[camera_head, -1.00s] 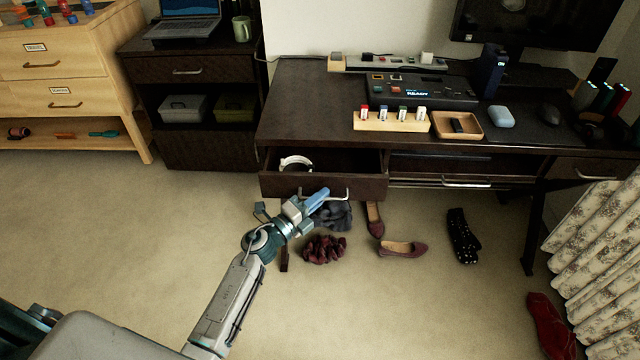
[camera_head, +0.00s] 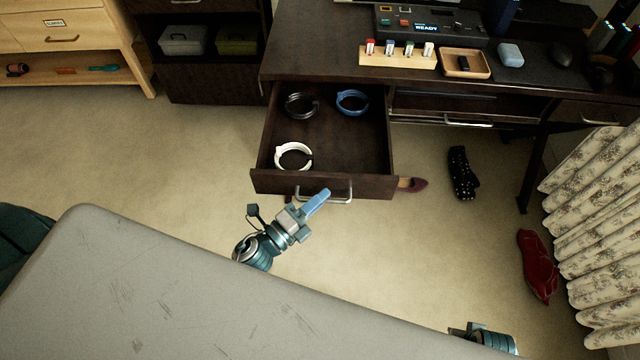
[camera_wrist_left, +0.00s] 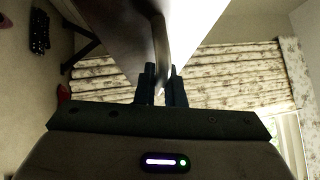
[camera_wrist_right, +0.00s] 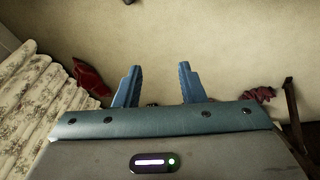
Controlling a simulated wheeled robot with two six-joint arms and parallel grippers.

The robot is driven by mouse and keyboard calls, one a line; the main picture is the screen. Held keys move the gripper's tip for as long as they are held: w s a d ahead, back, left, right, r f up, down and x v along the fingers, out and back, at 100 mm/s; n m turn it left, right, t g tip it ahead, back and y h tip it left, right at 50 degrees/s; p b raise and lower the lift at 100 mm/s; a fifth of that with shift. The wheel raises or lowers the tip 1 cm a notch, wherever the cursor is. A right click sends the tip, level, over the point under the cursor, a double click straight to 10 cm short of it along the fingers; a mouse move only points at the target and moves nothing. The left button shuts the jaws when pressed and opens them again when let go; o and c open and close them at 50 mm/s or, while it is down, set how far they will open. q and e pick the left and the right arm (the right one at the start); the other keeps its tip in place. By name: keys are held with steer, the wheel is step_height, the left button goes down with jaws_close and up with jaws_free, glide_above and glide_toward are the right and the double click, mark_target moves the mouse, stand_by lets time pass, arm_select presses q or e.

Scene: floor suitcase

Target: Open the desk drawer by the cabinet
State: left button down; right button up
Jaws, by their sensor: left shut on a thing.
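The desk drawer (camera_head: 267,181) by the cabinet is pulled far out from under the left end of the dark desk (camera_head: 310,55). My left gripper (camera_head: 318,199) is at the drawer's metal handle (camera_head: 341,198). In the left wrist view its fingers (camera_wrist_left: 161,85) are shut around the handle bar (camera_wrist_left: 161,45). My right gripper (camera_wrist_right: 157,85) is open and empty over the floor, with its fingers apart; in the head view only part of its arm shows at the bottom.
The dark cabinet (camera_head: 205,85) stands left of the desk. A dotted black sock (camera_head: 461,172) and a dark red shoe (camera_head: 537,265) lie on the floor. A flowered curtain (camera_head: 600,220) hangs at the right. Floor left of the drawer is clear.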

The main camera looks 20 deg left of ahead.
arm_select(q)
steer(key=shift+s, duration=0.25)
steer(key=c, duration=1.8)
jaws_free()
arm_select(e)
steer(key=shift+f, duration=0.1)
